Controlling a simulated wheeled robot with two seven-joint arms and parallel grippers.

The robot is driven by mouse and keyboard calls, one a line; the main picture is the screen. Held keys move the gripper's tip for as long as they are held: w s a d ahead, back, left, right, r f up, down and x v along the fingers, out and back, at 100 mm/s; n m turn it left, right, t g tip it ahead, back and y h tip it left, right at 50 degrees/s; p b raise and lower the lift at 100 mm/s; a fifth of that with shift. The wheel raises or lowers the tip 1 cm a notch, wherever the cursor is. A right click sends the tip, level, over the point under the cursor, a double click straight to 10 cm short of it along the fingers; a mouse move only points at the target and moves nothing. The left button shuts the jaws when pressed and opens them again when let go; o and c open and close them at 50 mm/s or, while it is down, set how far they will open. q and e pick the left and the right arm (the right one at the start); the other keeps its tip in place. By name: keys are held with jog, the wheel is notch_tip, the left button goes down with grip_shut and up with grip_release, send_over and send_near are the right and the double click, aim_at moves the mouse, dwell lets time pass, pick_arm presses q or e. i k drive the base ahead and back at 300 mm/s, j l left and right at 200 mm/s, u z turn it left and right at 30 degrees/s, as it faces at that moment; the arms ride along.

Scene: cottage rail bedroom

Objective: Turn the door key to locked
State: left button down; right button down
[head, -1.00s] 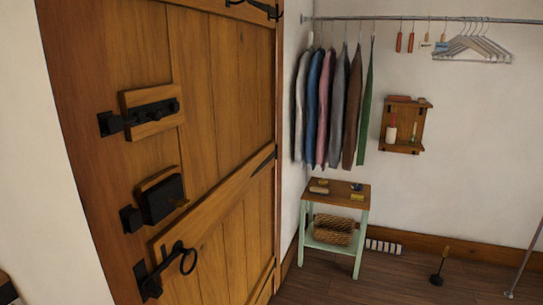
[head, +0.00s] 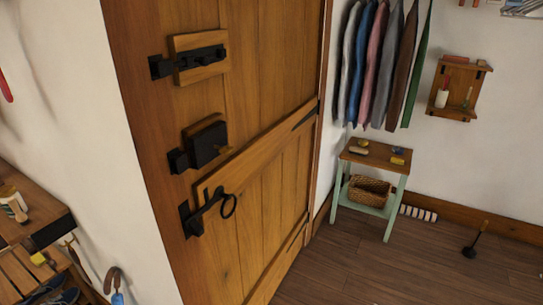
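The wooden plank door (head: 265,100) fills the middle of the head view and looks closed. A black lock box (head: 205,146) on a wooden block is at mid height, with a small brass-coloured key (head: 225,149) showing at its right side. The key's exact angle is too small to tell. Above the lock box is a black slide bolt (head: 200,58) on a wooden backing. Below it is a black latch with a ring handle (head: 228,206). Neither of my grippers is in view.
At the lower left is a wooden bench (head: 35,225) with brushes and shoes near it. Right of the door stands a green-legged side table (head: 372,156) with a basket (head: 368,191), below hanging clothes (head: 380,65). The floor (head: 400,265) before the door is partly clear.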

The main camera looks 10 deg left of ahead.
aim_at(226, 149)
jog(key=u, duration=0.35)
jog(key=i+l+u, duration=0.15)
jog(key=l+u, duration=0.25)
jog(key=i+l+u, duration=0.15)
jog(key=u, duration=0.25)
jog(key=l+u, duration=0.4)
jog(key=i, duration=0.05)
